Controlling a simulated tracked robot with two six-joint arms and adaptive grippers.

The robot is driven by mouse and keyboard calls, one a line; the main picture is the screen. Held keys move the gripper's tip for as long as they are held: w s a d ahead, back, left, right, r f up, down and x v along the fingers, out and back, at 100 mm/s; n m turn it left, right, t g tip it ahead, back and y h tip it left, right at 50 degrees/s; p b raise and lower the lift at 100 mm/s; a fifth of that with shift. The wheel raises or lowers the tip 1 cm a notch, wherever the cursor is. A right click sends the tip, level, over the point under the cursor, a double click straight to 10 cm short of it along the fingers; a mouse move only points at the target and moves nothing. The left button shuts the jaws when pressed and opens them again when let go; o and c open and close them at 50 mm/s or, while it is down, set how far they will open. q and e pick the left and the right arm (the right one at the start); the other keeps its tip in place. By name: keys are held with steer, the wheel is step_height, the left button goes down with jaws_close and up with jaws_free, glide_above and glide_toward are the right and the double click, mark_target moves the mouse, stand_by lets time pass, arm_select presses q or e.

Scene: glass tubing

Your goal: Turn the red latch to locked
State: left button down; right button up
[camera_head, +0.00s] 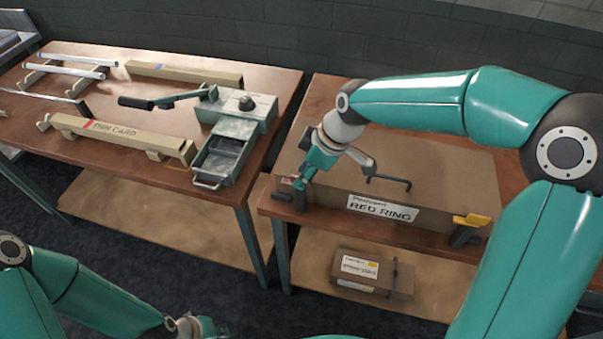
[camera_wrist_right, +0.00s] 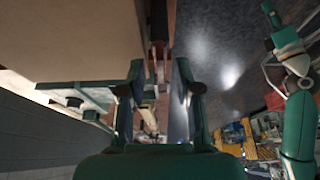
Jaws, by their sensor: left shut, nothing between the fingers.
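The red latch (camera_head: 287,181) is at the left front end of a large brown box labelled RED RING (camera_head: 440,185). Only a small red patch and dark parts show; my gripper partly hides it. My right gripper (camera_head: 300,190) reaches down in front of that end.
A yellow latch (camera_head: 472,220) is at the box's right front end, and a dark handle (camera_head: 388,180) is on its top. A smaller box (camera_head: 372,273) lies on the lower shelf. The left table (camera_head: 110,140) holds a lever press (camera_head: 240,108), card boxes and glass tubes.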

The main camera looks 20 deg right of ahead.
steer(key=shift+w+a+f, duration=0.15)
steer(key=shift+a+f, duration=0.05)
steer(key=shift+f, duration=0.45)
jaws_close()
